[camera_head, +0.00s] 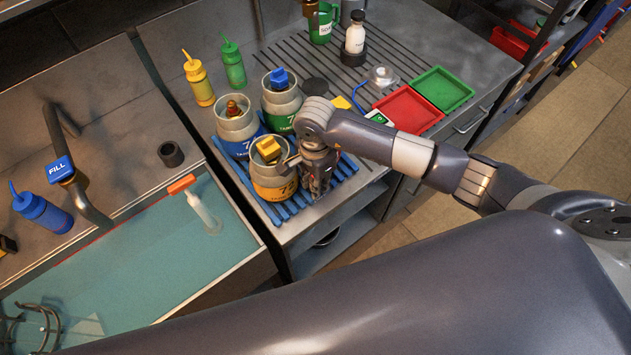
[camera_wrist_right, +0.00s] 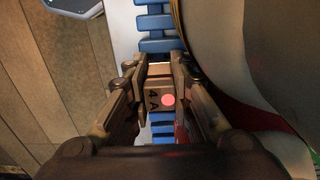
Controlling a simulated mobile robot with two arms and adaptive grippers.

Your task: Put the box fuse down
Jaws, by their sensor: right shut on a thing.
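The box fuse (camera_wrist_right: 158,88) is a small brownish block marked "4A" with a pinkish-red dot, seen in the right wrist view. My right gripper (camera_wrist_right: 160,84) is shut on it, with a finger on each side. In the head view my right gripper (camera_head: 318,180) points down beside the yellow-banded canister (camera_head: 272,188), over the blue slatted mat (camera_head: 312,204) near the counter's front edge. The fuse is hidden there by the gripper. I cannot tell whether the fuse touches the mat. My left gripper is not in view.
Blue-banded (camera_head: 236,130) and green-banded (camera_head: 282,102) canisters stand behind the yellow-banded one. A red tray (camera_head: 408,110) and a green tray (camera_head: 442,90) lie to the right. A water-filled sink (camera_head: 150,265) is at left. Squeeze bottles (camera_head: 198,80) stand behind.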

